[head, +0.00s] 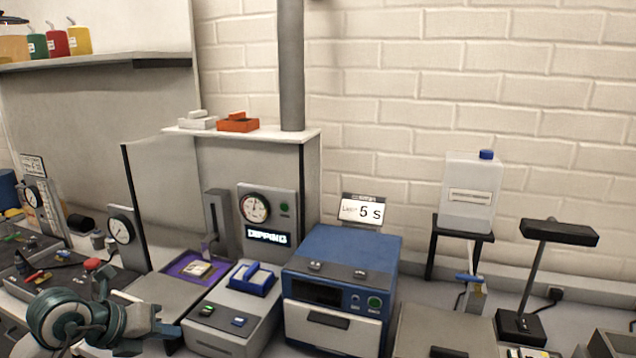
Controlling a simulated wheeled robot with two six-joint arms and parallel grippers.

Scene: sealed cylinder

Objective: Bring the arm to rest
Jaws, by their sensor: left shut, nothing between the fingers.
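My left arm comes in at the bottom left of the head view. Its left gripper (172,329) is shut and empty, low in front of the bench. It is just left of the grey device with green and blue buttons (222,316). I cannot tell whether it touches anything. My right gripper is not in view.
A blue box machine (342,272) stands at centre under a sign reading 5 S. Left of it are a "DIPPING" display (268,236), a purple tray (188,268) and a clear upright panel (165,205). A white jug (470,195) and a black stand (545,262) are right.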

